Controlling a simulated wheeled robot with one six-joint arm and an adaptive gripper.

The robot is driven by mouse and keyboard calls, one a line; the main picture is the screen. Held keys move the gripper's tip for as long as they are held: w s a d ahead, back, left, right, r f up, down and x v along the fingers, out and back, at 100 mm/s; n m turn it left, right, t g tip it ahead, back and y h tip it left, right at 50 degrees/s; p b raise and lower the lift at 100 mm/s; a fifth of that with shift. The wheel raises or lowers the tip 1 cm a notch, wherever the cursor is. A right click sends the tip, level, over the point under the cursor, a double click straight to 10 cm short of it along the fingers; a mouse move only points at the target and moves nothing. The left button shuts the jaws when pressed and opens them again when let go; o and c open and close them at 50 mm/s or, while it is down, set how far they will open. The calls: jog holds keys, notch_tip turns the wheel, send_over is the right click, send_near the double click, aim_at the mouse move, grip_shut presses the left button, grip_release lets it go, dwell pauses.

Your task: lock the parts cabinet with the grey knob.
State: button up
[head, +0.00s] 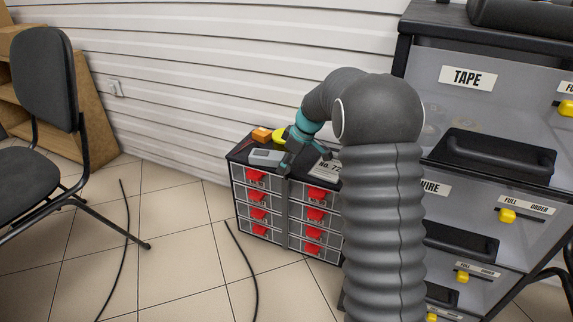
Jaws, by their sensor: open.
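The parts cabinet (286,247) is a small, low, dark-framed unit on the floor against the wall. It has two columns of clear drawers with red pulls, and all the drawers that show look shut. A grey upright strip (287,225) runs down the front between the columns. I cannot make out the grey knob clearly; the strip's upper end lies by my left fingertip. My gripper (309,164), teal and dark, is open above the cabinet's front top edge, its fingers spread apart. I cannot tell whether it touches anything. My arm hides the cabinet's right side.
An orange block (261,134), a yellow item (279,135) and a grey device (267,156) lie on the cabinet top. A large grey drawer unit (480,120) stands at right. A chair (45,80) stands at left. Black hoses (243,268) lie on the tiled floor.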

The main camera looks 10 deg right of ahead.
jog(key=v, duration=1.1)
jog(key=shift+r, duration=0.15)
jog(key=shift+s, duration=0.15)
jog(key=s+f+m+g+h+p, duration=0.1)
jog(key=s+f+m+h+p, duration=0.1)
jog(key=s+m, duration=0.8)
jog(key=s+a+r+t+p, duration=0.2)
jog(key=s+r+p, duration=0.2)
jog(key=s, duration=0.9)
jog(key=s+a+r+t+h+p, duration=0.1)
jog(key=s+r+p, duration=0.3)
jog(key=s+r, duration=0.6)
jog(key=shift+s+a+r+m+t+h+p, duration=0.3)
jog(key=shift+s+a+t+p, duration=0.15)
jog(key=shift+s, duration=1.9)
